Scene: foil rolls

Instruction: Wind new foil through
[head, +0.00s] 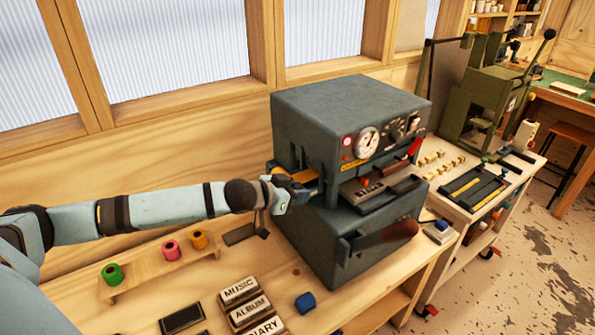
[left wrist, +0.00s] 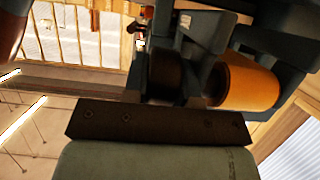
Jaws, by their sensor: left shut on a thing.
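The grey foil press (head: 345,105) stands on the wooden bench, with a dial and knobs on its front. An orange-gold roll (left wrist: 250,85) is mounted on the press's left side. A dark round part (left wrist: 166,76) sits beside that roll in the left wrist view. My left gripper (head: 278,193) is at the press's left side. In the left wrist view, its fingers (left wrist: 165,98) are shut on the dark round part, beside the orange roll. The exact contact is partly hidden. Green (head: 112,274), pink (head: 171,250) and orange (head: 199,238) spools stand on a wooden rack (head: 150,268). My right gripper is out of view.
A dark-red handle (head: 385,236) sticks out from the press's front. A green machine (head: 487,100) stands at right.

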